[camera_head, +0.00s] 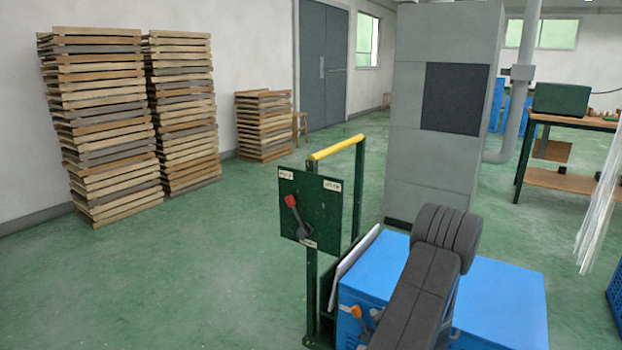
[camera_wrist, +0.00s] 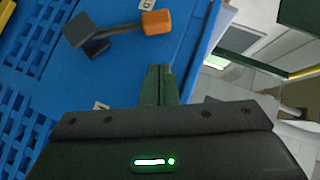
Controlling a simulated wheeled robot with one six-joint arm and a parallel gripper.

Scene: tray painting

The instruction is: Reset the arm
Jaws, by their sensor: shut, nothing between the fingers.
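My gripper (camera_wrist: 157,72) shows in the wrist view as two dark fingers pressed together, shut and empty. Just beyond the fingertips is a grey lever with an orange knob (camera_wrist: 157,22), mounted on a blue surface (camera_wrist: 205,25). The fingers look apart from the lever, though the depth is hard to judge. In the head view my dark arm (camera_head: 425,285) is folded in front of the blue box (camera_head: 505,300), and my gripper cannot be made out there. An orange-knobbed lever (camera_head: 355,312) shows on the near side of that box.
A green panel (camera_head: 310,205) with a red-knobbed lever (camera_head: 291,201) stands beside a yellow-topped rail (camera_head: 335,148). A tall grey cabinet (camera_head: 435,175) is behind the box. Stacked wooden trays (camera_head: 105,130) line the left wall. Green floor is clear at the left.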

